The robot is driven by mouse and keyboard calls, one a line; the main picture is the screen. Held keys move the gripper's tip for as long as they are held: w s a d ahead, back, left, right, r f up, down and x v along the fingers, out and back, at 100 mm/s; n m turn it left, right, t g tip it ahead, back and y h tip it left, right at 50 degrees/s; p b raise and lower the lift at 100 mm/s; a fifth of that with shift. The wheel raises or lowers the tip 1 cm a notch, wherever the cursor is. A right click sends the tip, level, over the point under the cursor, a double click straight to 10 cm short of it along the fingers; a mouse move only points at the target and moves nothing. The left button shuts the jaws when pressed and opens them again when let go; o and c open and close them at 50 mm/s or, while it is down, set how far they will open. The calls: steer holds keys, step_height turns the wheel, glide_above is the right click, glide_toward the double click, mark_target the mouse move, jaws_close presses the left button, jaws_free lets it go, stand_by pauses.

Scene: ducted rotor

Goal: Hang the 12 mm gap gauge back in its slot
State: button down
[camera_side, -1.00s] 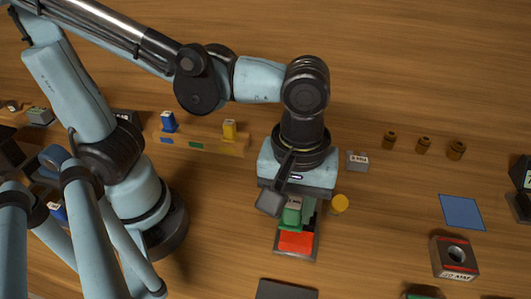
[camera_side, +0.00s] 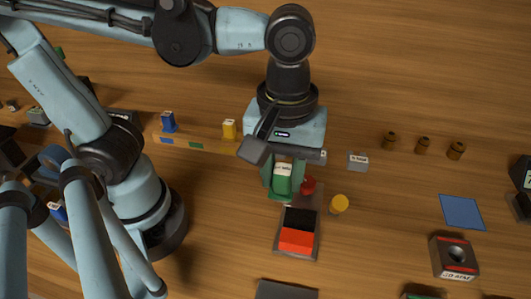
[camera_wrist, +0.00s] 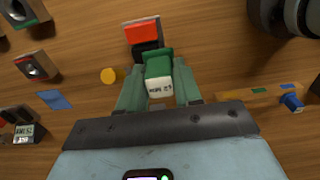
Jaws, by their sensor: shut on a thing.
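The gap gauge (camera_side: 281,184) is a green block with a white label; it also shows in the wrist view (camera_wrist: 158,66). My gripper (camera_side: 284,176) is shut on it, with one pale green finger on each side. It is held over the far end of a dark fixture (camera_side: 298,220) with a black and a red part. A wooden rack (camera_side: 183,148) to the left bears blue, green and yellow marks. A blue gauge (camera_side: 168,122) stands at its left and a yellow gauge (camera_side: 229,129) at its right. Nothing stands at the green mark (camera_side: 196,145).
A red knob (camera_side: 308,186) and a yellow round piece (camera_side: 340,204) are close to the right of my gripper. A small grey labelled block (camera_side: 357,160) and several brown cylinders (camera_side: 423,144) are farther right. Wood lies bare between the fixture and the rack.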

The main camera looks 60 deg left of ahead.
steer(key=w+a+f, duration=0.1)
steer(key=w+a, duration=0.1)
steer(key=a, duration=1.1)
steer(key=w+a+f, duration=0.1)
steer(key=w+a, duration=0.1)
steer(key=a, duration=1)
steer(key=s+a, duration=0.5)
steer(key=a, duration=0.4)
steer(key=shift+s+a, duration=0.25)
steer(key=shift+a, duration=0.05)
steer(key=shift+f, duration=0.1)
steer(key=shift+f, duration=3.15)
steer(key=shift+f, duration=1.4)
steer(key=c, duration=0.7)
jaws_free()
